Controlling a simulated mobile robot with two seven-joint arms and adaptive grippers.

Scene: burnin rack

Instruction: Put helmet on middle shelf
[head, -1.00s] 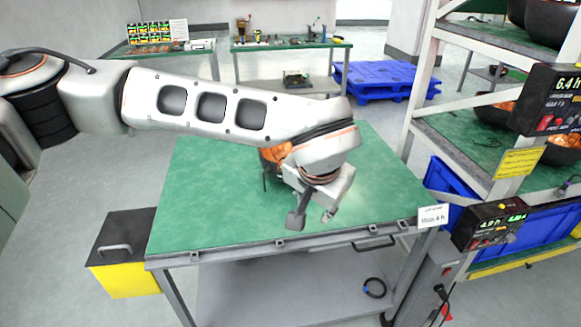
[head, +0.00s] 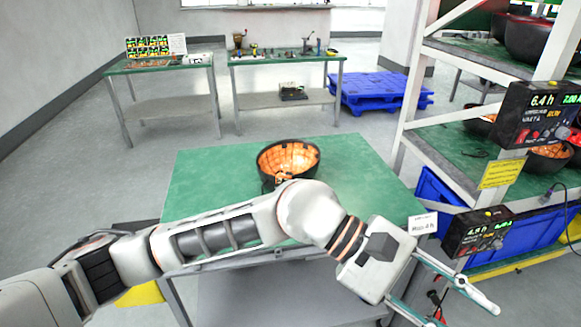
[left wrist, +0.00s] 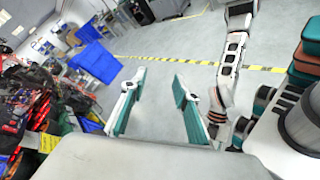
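The helmet (head: 288,158), a dark bowl-like shell with an orange inside, lies opening up on the green table (head: 200,180). My left arm crosses in front of the table. My left gripper (head: 462,312) is at the lower right of the head view, by the rack's front, well away from the helmet. Its fingers are apart and empty; they also show open in the left wrist view (left wrist: 158,100). The middle shelf (head: 445,143) is the green board of the rack at right. My right gripper cannot be made out.
Other orange-lined shells (head: 548,156) sit on the middle shelf, and dark ones (head: 530,38) sit on the shelf above. Control boxes (head: 540,115) and a white post edge the rack's front. Blue bins (head: 437,188) fill the lower level. The middle shelf's left part looks clear.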

